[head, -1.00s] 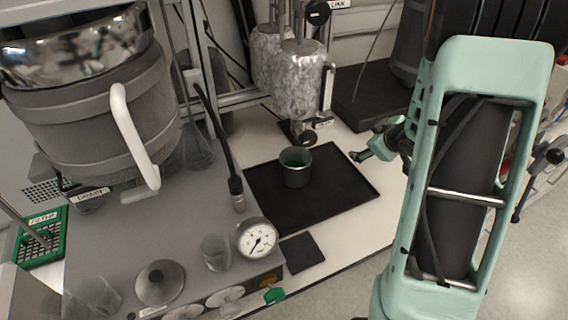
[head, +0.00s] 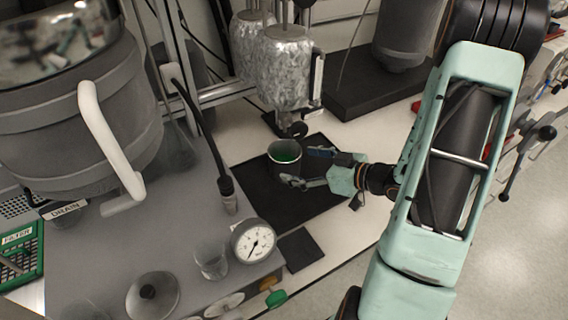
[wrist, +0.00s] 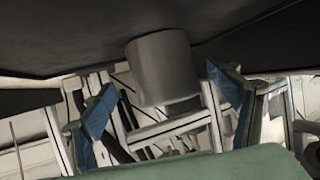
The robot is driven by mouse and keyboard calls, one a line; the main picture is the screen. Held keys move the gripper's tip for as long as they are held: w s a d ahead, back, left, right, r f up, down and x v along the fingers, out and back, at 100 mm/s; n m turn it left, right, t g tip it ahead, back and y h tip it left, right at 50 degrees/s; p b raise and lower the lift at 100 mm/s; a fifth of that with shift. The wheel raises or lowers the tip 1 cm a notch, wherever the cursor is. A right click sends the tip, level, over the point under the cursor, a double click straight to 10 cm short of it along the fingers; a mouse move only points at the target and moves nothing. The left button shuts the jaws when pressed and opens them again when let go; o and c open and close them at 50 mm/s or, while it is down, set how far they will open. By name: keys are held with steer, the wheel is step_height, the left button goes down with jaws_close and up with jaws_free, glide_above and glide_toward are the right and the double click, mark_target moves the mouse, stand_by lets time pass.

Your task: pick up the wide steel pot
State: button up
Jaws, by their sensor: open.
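The wide steel pot (head: 285,157) stands upright on a black tray (head: 262,207), with green showing inside its rim. In the wrist view the pot (wrist: 162,68) is a plain grey cylinder, seen upside down. My gripper (head: 305,166) is open at the pot's right side, its two fingers pointing toward the pot. In the wrist view my gripper (wrist: 160,95) has one blue-tipped finger on each side of the pot, with gaps showing. Whether a fingertip touches the pot, I cannot tell.
A mottled metal reactor vessel (head: 285,70) hangs behind the pot, with a valve below it. A grey bench unit with a gauge (head: 254,241) and a glass beaker (head: 211,258) stands at left. A large grey vessel (head: 85,115) fills the upper left.

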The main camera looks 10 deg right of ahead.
steer(key=x, duration=0.5)
steer(key=shift+w+a+f, duration=0.15)
steer(key=shift+a+f, duration=0.05)
steer(key=shift+a, duration=0.1)
steer(key=c, duration=1.5)
steer(key=shift+c, duration=1)
steer(key=shift+r, duration=0.15)
